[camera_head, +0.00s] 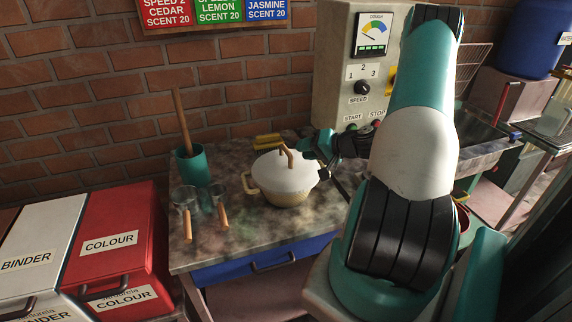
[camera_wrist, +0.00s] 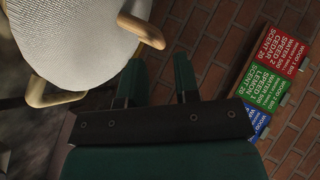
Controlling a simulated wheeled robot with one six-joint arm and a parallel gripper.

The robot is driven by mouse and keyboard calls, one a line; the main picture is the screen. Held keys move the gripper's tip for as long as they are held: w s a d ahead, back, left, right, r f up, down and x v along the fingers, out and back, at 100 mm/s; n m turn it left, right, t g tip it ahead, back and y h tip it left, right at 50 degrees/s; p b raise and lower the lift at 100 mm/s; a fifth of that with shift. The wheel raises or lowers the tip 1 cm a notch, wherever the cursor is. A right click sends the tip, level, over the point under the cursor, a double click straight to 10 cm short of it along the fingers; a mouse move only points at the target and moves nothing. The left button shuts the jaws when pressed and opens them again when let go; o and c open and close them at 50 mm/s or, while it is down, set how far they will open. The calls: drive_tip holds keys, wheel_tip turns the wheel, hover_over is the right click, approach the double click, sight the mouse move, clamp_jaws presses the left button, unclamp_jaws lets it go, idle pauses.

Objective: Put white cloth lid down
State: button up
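The white cloth lid (camera_head: 283,174) sits on a cream pot (camera_head: 286,198) on the worktop, with a tan handle on top. In the wrist view the lid (camera_wrist: 82,38) fills the upper left, with tan handle pieces at its edge. I cannot tell which of these belong to the lid and which to the pot. My gripper (camera_head: 316,150) is just right of the lid's handle in the head view.
A teal cup (camera_head: 194,166) with a wooden stick and two wooden-handled scoops (camera_head: 204,212) stand left of the pot. A yellow item (camera_head: 268,142) lies behind it. A grey machine (camera_head: 340,90) stands behind the worktop. Red and white bins (camera_head: 115,225) are at left. The front worktop (camera_head: 240,240) is clear.

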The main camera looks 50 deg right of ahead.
sight(288, 151)
drive_tip(key=p+x, duration=0.1)
drive_tip(key=x, duration=0.2)
drive_tip(key=p+x, duration=0.1)
drive_tip(key=x, duration=0.2)
drive_tip(key=shift+w+a+f+p, duration=0.1)
drive_tip(key=shift+a+f+p, duration=0.05)
drive_tip(key=shift+f+p, duration=0.2)
drive_tip(key=shift+c, duration=0.3)
clamp_jaws()
